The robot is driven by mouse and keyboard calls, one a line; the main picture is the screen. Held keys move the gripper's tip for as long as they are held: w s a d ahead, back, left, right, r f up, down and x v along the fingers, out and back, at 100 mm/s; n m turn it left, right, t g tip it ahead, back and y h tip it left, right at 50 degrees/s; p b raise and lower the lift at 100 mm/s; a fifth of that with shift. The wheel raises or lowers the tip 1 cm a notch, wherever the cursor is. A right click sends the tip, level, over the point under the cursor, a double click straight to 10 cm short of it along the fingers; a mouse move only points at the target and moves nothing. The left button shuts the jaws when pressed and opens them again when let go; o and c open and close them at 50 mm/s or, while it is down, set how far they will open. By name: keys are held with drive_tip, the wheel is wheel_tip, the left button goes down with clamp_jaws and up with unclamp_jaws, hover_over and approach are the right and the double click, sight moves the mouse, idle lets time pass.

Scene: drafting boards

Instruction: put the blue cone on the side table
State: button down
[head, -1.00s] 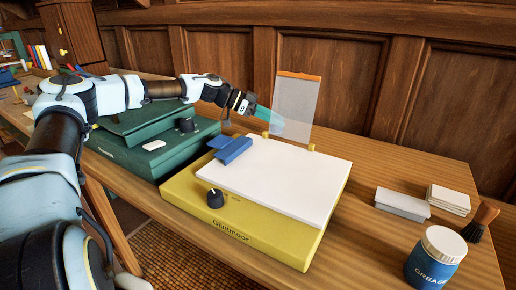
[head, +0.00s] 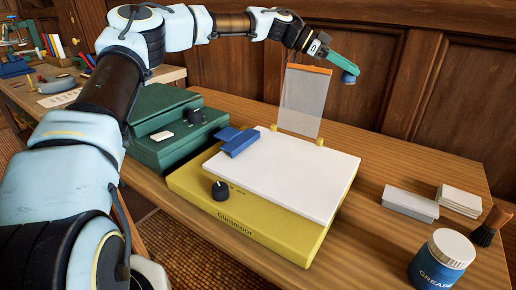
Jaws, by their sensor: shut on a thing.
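My gripper (head: 345,68) is raised above the upper right corner of the clear panel, its teal fingers pointing right and slightly down. It is shut on a small dark blue thing (head: 349,77) at the fingertips, taken as the blue cone. It is small and partly covered by the fingers, so its full shape cannot be told. It is held in the air, apart from the bench. A wooden surface at the far left (head: 22,98) carries tools and papers; whether it is the side table cannot be told.
A clear panel with an orange top edge (head: 303,105) stands upright behind the yellow board (head: 200,190). A blue clamp (head: 240,143) lies on its white sheet. A green board (head: 150,150) is left. Pale blocks (head: 410,204), a brush (head: 489,228) and a grease jar (head: 440,258) stand right.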

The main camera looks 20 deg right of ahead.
drive_tip(key=shift+s+d+r, duration=0.3)
drive_tip(key=shift+r, duration=0.1)
wheel_tip(320, 180, down, 17)
drive_tip(key=p, duration=0.3)
drive_tip(key=shift+f+p, duration=0.2)
drive_tip(key=shift+p, duration=0.15)
drive_tip(key=shift+f, duration=0.35)
drive_tip(key=shift+f, duration=0.15)
drive_tip(key=c, duration=0.5)
unclamp_jaws()
drive_tip(key=shift+r, duration=0.3)
drive_tip(key=b+v, duration=0.3)
drive_tip(key=v, duration=0.9)
drive_tip(key=shift+f, duration=0.25)
